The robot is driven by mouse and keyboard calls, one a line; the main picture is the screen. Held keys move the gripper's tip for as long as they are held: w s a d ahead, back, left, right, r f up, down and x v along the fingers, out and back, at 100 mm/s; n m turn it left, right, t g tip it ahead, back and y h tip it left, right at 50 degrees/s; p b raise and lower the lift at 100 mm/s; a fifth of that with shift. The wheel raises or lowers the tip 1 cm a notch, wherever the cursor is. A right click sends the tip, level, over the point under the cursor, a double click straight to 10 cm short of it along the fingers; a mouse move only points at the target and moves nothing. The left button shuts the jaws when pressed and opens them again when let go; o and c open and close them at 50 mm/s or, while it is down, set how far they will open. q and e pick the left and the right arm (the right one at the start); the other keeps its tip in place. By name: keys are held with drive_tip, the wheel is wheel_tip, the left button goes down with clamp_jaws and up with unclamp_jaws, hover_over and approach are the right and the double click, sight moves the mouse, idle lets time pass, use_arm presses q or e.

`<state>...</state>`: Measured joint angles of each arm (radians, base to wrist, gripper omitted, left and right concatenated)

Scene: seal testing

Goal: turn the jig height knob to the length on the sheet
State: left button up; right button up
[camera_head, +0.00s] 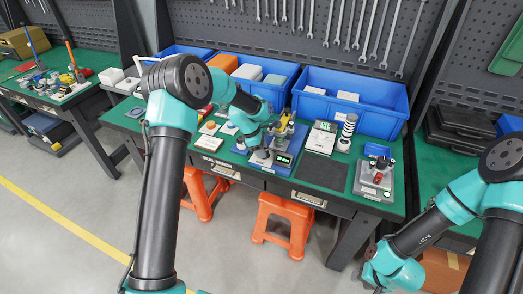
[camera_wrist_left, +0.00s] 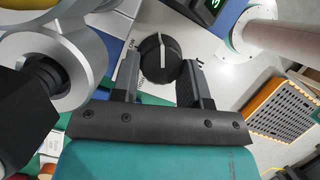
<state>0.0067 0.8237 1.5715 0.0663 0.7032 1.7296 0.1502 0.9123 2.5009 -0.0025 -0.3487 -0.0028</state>
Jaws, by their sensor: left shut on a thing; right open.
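The jig (camera_head: 284,130), with a yellow top and a blue base, stands mid-bench in the head view. Its display (camera_head: 283,159) shows green digits too small to read. The height knob (camera_wrist_left: 158,58) is black with a white pointer line, on a pale panel with lettering around it. My left gripper (camera_head: 264,154) is at the front of the jig, its two dark fingers (camera_wrist_left: 160,80) shut on either side of the knob. My right gripper (camera_head: 372,280) is low at the lower right, away from the bench and open. A white sheet-like panel (camera_head: 321,140) lies right of the jig; its writing is unreadable.
A striped cylinder (camera_head: 347,132) and a grey device with a red part (camera_head: 376,178) stand to the right, beside a dark mat (camera_head: 322,172). Blue bins (camera_head: 350,98) line the back. Orange stools (camera_head: 283,222) stand below the bench.

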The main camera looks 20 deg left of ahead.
use_arm(q)
drive_tip(key=shift+w+m, duration=0.1)
drive_tip(key=shift+m, duration=0.4)
drive_tip(key=o, duration=0.9)
drive_tip(key=shift+o, duration=0.2)
drive_tip(key=shift+n, duration=0.3)
drive_tip(key=n, duration=0.2)
drive_tip(key=shift+a+n+t, duration=0.1)
drive_tip(key=shift+n+t, duration=0.2)
drive_tip(key=shift+t, duration=0.1)
drive_tip(key=n, duration=0.1)
drive_tip(key=n+t, duration=0.1)
drive_tip(key=n, duration=0.1)
drive_tip(key=shift+s+d+y, duration=0.2)
drive_tip(key=shift+s+y, duration=0.15)
drive_tip(key=shift+y, duration=0.05)
drive_tip(key=v, duration=1.7)
drive_tip(key=s+f+m, duration=0.4)
drive_tip(key=f, duration=0.4)
drive_tip(key=s+f+m, duration=0.4)
drive_tip(key=f, duration=0.4)
drive_tip(key=s+f+m, duration=0.9)
drive_tip(key=s+f, duration=0.2)
drive_tip(key=s, duration=0.4)
drive_tip(key=shift+f+g, duration=0.3)
drive_tip(key=shift+f, duration=0.1)
